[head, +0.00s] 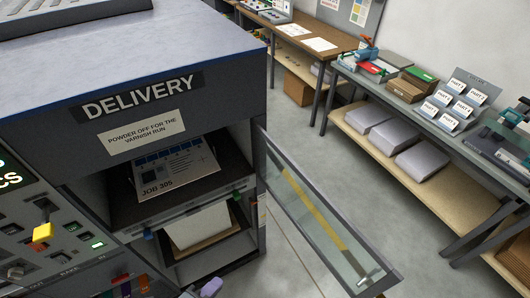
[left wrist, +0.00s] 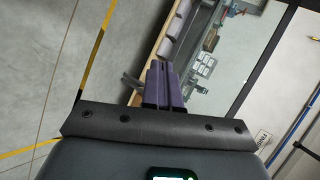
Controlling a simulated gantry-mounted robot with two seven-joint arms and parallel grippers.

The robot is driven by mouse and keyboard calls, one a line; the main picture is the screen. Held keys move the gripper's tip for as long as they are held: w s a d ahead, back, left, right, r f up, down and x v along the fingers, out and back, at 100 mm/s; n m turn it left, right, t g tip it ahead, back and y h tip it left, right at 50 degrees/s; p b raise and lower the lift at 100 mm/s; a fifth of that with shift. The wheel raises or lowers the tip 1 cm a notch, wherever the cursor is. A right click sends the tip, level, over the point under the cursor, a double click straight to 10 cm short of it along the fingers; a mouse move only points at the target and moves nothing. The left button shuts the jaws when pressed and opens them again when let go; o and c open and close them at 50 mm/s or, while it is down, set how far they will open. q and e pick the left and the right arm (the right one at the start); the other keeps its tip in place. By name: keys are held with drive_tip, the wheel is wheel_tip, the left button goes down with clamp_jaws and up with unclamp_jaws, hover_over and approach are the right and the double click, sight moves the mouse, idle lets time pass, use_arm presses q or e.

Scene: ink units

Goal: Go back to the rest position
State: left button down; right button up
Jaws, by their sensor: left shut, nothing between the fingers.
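My left gripper (head: 207,289) shows only in part at the bottom edge of the head view, in front of the open delivery unit and below its lower shelf. In the left wrist view its two purple fingers (left wrist: 162,86) lie side by side, shut with nothing between them. Past the fingers the wrist view shows floor, a glass panel and a bench with grey stacks. My right gripper is not in view.
The delivery unit (head: 170,65) fills the left, with a printed sheet (head: 175,172) inside. Its glazed door (head: 318,218) hangs open to the right. A control panel with a yellow lever (head: 43,232) is at far left. Benches (head: 440,125) stand beyond clear floor (head: 365,205).

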use_arm(q)
drive_tip(key=s+a+f+n+g+y, duration=0.6)
drive_tip(key=a+n, duration=0.3)
drive_tip(key=n, duration=1.1)
wheel_tip(320, 180, up, 13)
drive_tip(key=s+n+p, duration=0.1)
drive_tip(key=p, duration=1.2)
drive_tip(key=shift+s+d+n+h+p, duration=0.2)
drive_tip(key=shift+s+n+h+p, duration=0.1)
drive_tip(key=shift+s+h+p, duration=0.1)
